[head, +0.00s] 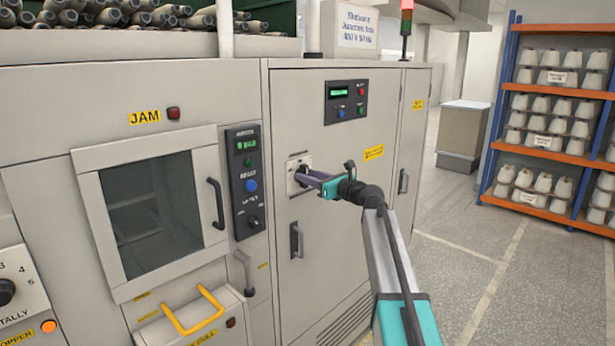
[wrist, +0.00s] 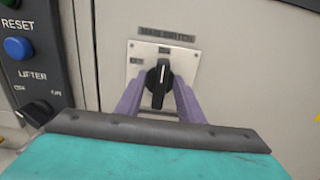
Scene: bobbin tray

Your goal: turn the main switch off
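The main switch is a black rotary knob (wrist: 158,84) on a pale metal plate (wrist: 189,62) under a "MAIN SWITCH" label in the wrist view. Its white pointer line stands almost upright, toward the small label at the top of the plate. That label and the one at left are too small to read. My gripper (wrist: 159,88) has its purple fingers either side of the knob, apparently open around it; contact cannot be made out. In the head view my gripper (head: 306,178) reaches the switch plate (head: 293,165) on the grey cabinet door and largely hides the knob.
A control panel (head: 246,180) with a blue RESET button and a lifter knob is left of the switch. A door handle (head: 296,240) sits below it. A small panel (head: 346,102) is above. The floor (head: 480,280) at right is clear before the bobbin shelves (head: 550,145).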

